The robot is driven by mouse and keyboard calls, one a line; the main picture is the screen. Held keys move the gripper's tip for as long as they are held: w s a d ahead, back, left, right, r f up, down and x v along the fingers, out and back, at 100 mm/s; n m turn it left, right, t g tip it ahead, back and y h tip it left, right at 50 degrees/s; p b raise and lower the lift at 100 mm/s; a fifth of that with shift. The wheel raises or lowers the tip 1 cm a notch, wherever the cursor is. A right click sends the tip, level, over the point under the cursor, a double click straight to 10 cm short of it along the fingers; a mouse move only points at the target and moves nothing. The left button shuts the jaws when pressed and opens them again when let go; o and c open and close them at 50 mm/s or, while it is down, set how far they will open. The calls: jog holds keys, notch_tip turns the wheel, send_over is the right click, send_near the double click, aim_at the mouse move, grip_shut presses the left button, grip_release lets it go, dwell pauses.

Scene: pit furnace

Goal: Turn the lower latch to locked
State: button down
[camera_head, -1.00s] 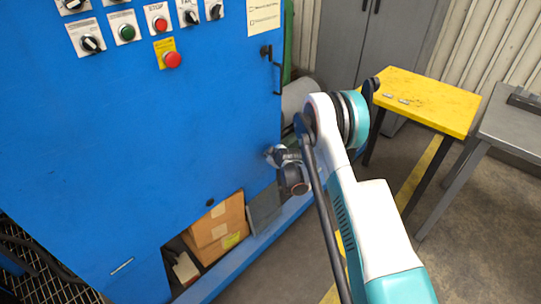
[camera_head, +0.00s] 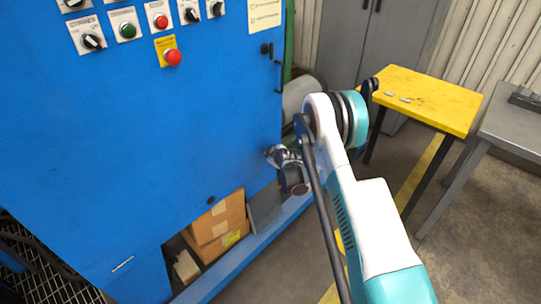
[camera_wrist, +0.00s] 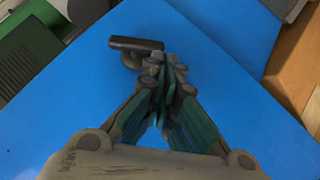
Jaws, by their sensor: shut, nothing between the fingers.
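The lower latch (camera_wrist: 136,45) is a dark handle on the blue panel, seen in the wrist view with its bar lying roughly across the picture. My gripper (camera_wrist: 167,66) is shut and empty, with its fingertips just right of and below the latch's bar. They overlap the latch's right end in the picture; I cannot tell whether they touch it. In the head view my gripper (camera_head: 274,155) is at the lower right edge of the blue cabinet (camera_head: 120,150), and the lower latch is hidden there by the gripper.
A similar dark latch (camera_head: 266,49) sits higher on the cabinet's right edge. Buttons and a red stop button (camera_head: 172,57) are at the upper left. Cardboard boxes (camera_head: 217,228) lie in the opening below. A yellow table (camera_head: 430,98) stands to the right.

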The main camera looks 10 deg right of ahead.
jog(key=shift+s+a+f, duration=0.15)
jog(key=shift+f, duration=0.75)
dwell(1.6)
